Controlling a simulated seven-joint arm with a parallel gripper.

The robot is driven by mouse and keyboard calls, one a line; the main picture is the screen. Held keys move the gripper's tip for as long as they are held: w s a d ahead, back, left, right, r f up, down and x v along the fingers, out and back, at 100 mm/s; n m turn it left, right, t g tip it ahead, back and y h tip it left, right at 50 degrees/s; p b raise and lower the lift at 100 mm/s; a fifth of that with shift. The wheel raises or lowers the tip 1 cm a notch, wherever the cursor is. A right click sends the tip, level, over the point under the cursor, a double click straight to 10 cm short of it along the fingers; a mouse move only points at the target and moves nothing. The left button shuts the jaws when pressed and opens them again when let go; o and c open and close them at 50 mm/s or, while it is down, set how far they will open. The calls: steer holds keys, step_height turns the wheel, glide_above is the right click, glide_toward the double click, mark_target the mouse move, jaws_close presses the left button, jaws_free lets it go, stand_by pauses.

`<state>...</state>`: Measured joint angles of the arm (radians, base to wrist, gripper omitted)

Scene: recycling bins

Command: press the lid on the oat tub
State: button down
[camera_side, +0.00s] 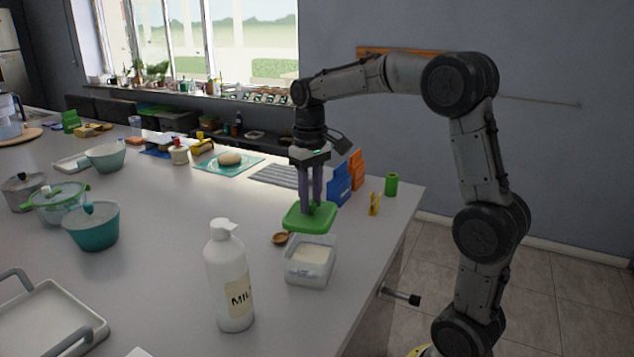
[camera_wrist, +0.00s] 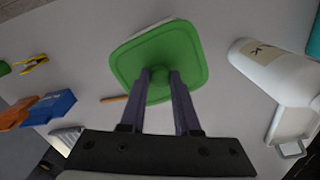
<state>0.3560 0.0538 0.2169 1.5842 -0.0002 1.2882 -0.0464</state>
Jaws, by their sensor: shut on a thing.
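A square green lid (camera_side: 297,217) hangs from my gripper (camera_side: 316,207), which is shut on the lid's middle, seemingly on a knob. In the wrist view, the lid (camera_wrist: 180,50) fills the top centre, with the fingertips of my gripper (camera_wrist: 159,76) closed at its centre. The oat tub (camera_side: 309,272) is a clear, squarish open container with pale contents. It stands on the counter in front of the lid in the side view. In the wrist view the tub is mostly hidden behind the lid; a pale edge shows above it.
A white milk bottle (camera_side: 230,278) stands left of the tub. Blue (camera_side: 339,186) and orange (camera_side: 355,167) boxes, a yellow clip (camera_side: 375,204) and a green can (camera_side: 391,184) stand near the counter's right edge.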

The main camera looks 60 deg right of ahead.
mark_target(311, 215)
steer(key=shift+f, duration=3.5)
steer(key=shift+f, duration=0.45)
stand_by(0.4)
steer(key=c, duration=0.6)
jaws_free()
steer(key=shift+o, duration=0.2)
steer(key=shift+r, duration=2.5)
steer(key=shift+c, duration=0.2)
